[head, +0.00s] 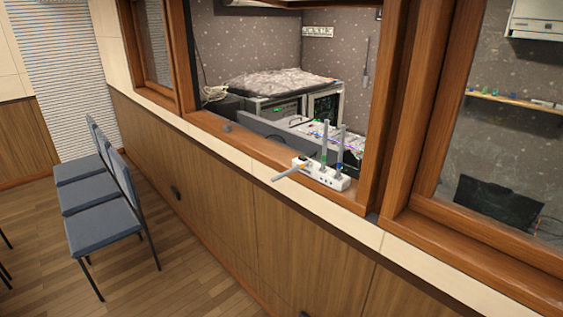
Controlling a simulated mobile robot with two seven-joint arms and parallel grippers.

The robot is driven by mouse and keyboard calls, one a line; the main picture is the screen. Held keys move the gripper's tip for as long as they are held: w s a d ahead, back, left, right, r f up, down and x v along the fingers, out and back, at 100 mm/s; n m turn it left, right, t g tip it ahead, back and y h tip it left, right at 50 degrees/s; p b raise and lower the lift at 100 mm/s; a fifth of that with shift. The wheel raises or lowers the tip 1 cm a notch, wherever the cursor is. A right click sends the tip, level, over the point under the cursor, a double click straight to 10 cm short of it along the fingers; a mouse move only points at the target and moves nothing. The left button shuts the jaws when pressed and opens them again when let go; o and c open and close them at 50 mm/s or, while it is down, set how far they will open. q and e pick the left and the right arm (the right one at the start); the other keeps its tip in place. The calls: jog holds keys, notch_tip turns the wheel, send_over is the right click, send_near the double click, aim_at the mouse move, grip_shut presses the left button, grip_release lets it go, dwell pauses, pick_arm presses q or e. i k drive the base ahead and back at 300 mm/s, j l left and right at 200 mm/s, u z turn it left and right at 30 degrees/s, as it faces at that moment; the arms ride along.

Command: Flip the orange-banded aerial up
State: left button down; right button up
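A small white device (330,179) stands on the wooden window sill, right of the picture's middle. Two grey aerials stand upright on it, a left one (324,144) and a right one (340,147). The orange-banded aerial (285,174) is folded down at the device's left end and points out to the lower left, over the sill's front edge. Neither of my grippers is in view.
The sill (240,138) lies along a wood-panelled wall, with a thick window post (385,110) right of the device. Behind the opening is a desk with equipment (280,105). Blue chairs (103,228) stand on the floor at left. The space before the sill looks clear.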

aim_at(276, 178)
jog(key=z, duration=0.4)
jog(key=i+j+z, duration=0.15)
jog(key=z, duration=0.25)
jog(key=i+j+z, duration=0.1)
jog(key=j+z, duration=0.15)
jog(key=z, duration=0.15)
jog(key=i+j+z, duration=0.1)
jog(key=j+z, duration=0.3)
jog(key=i+j+z, duration=0.2)
jog(key=j, duration=0.3)
jog(key=j+z, duration=0.2)
jog(key=j, duration=1.35)
